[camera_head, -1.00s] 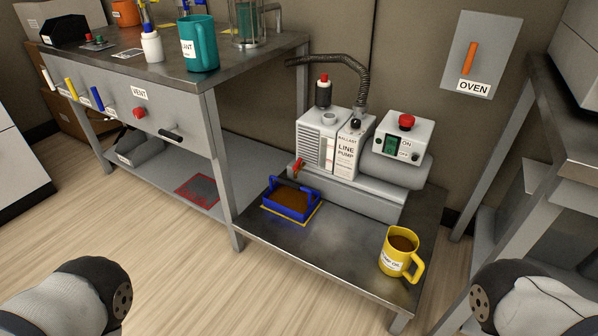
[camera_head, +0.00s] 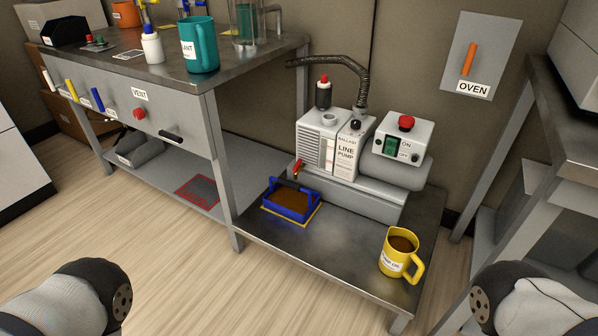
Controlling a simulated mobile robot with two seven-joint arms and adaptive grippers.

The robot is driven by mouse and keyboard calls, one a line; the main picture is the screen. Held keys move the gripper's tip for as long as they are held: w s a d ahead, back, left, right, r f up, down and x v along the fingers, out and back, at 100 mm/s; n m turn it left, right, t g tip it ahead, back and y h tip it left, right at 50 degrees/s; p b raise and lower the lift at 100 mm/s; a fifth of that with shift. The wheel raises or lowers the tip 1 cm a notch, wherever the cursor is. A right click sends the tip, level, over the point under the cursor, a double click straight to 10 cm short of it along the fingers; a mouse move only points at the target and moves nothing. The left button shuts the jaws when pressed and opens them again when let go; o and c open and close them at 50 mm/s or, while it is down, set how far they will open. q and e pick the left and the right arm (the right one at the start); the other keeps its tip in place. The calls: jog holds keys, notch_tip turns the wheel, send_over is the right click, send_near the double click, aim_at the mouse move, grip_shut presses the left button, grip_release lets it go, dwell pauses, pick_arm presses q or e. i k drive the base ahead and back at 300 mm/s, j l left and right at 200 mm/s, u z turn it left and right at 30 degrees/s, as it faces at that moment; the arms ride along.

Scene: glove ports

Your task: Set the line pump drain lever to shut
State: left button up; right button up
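The line pump (camera_head: 335,148) stands on the low metal table. Its drain lever (camera_head: 297,167), small and red, is low at the pump's left front, just above a blue tray (camera_head: 291,201) holding brown liquid. The lever is tilted, and its setting is too small to read. Parts of my two arms show at the bottom left and bottom right corners. Neither gripper's fingers are in view, and both arms are well away from the pump.
A yellow mug (camera_head: 400,252) with brown liquid stands at the low table's (camera_head: 335,255) front right. A switch box with a red button (camera_head: 406,122) sits right of the pump. A taller bench (camera_head: 165,72) stands left, another table right. The low table's middle is clear.

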aim_at(298, 163)
jog(key=i+z, duration=0.15)
jog(key=i, duration=0.6)
jog(key=i+j+z, duration=0.2)
jog(key=i, duration=0.55)
jog(key=l, duration=0.1)
